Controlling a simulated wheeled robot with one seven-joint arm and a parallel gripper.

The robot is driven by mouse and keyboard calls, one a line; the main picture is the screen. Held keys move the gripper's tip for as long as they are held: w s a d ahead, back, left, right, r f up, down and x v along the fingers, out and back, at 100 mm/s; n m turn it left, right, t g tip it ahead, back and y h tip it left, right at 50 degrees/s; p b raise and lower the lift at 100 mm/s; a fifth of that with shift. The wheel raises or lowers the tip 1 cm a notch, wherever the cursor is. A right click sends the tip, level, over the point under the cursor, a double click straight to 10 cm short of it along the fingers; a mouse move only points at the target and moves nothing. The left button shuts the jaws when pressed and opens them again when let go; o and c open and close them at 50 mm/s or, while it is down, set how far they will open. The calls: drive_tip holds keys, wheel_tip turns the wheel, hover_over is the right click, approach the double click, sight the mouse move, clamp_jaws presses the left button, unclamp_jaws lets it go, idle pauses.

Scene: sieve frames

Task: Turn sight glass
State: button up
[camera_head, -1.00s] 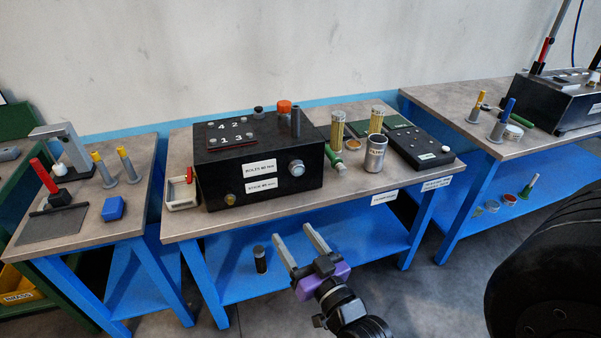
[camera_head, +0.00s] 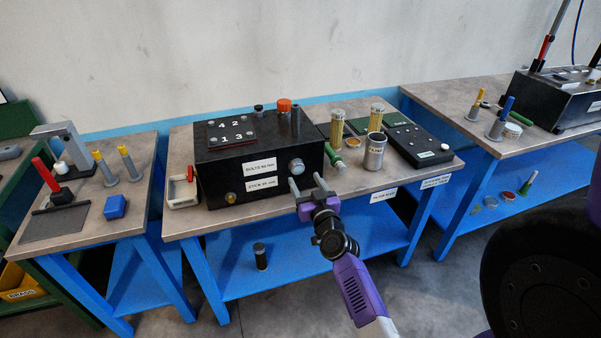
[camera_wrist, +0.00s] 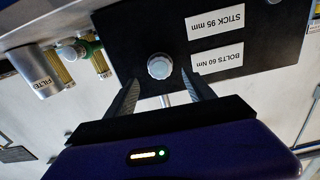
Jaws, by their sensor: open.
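The sight glass, a round pale piece with a silver rim (camera_head: 297,166), sits on the front face of a black box (camera_head: 225,180), near its right end. It also shows in the wrist view (camera_wrist: 159,66), where the picture is upside down. My gripper (camera_head: 306,182) is open and empty in front of the box, a little below the sight glass in the head view. In the wrist view its two fingers (camera_wrist: 160,84) point at the box face, one on each side of the sight glass. I see no contact with it.
A smaller brass fitting (camera_head: 231,198) is low on the box front. A metal filter cup (camera_head: 375,153) and a green-handled tool (camera_head: 335,158) stand to the right. An orange cap (camera_head: 284,105) is on top of the box. The blue lower shelf (camera_head: 290,262) is mostly clear.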

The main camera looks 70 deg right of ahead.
sight(298, 169)
drive_tip(key=shift+x, duration=2.35)
drive_tip(key=shift+w, duration=0.1)
clamp_jaws()
